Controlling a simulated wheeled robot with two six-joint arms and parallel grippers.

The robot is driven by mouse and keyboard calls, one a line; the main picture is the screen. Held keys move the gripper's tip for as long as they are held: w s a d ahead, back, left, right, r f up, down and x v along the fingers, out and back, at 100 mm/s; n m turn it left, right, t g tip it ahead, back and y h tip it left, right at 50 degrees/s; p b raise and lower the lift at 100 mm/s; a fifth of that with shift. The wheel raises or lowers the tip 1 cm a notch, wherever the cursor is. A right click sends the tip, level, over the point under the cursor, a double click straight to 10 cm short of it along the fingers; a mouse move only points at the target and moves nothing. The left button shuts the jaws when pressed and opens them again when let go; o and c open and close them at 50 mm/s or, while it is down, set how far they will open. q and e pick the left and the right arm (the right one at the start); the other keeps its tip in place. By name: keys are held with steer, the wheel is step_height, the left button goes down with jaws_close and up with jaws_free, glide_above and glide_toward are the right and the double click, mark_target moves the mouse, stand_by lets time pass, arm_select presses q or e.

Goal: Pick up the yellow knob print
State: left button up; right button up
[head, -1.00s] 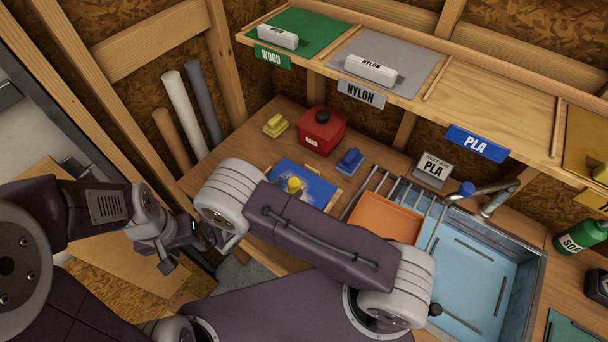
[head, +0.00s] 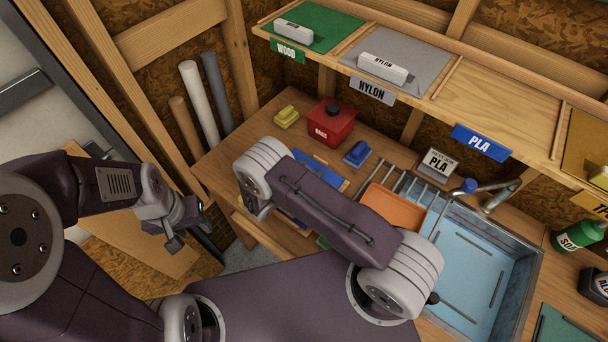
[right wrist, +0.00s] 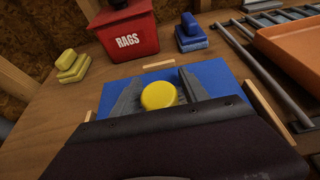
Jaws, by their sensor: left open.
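The yellow knob print (right wrist: 158,95) is a round yellow piece over the blue mat (right wrist: 211,71) in the right wrist view. My right gripper (right wrist: 160,88) is open, with one grey finger on each side of the knob; I cannot tell whether either finger touches it. In the head view my right arm hides the knob and the right fingertips, and part of the blue mat (head: 325,172) shows past it. My left gripper (head: 178,226) is open and empty at the left, away from the bench.
A red rags bin (head: 331,124), a yellow block (head: 286,118) and a blue block (head: 357,153) stand behind the mat. An orange tray (head: 393,207) and the blue sink basin (head: 475,262) lie to the right. A shelf (head: 490,95) runs above the bench.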

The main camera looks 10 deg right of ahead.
jaws_close()
steer(key=shift+s+a, duration=0.1)
steer(key=shift+r, duration=0.1)
steer(key=shift+r, duration=0.25)
steer(key=r, duration=0.1)
steer(key=r+b, duration=0.1)
steer(key=d+r, duration=0.1)
steer(key=r, duration=0.1)
steer(key=shift+s, duration=0.4)
steer(key=s+d+r+b, duration=0.2)
steer(key=s+d+r, duration=0.4)
steer(key=d, duration=0.2)
steer(key=shift+s+r, duration=0.2)
steer(key=shift+s, duration=0.1)
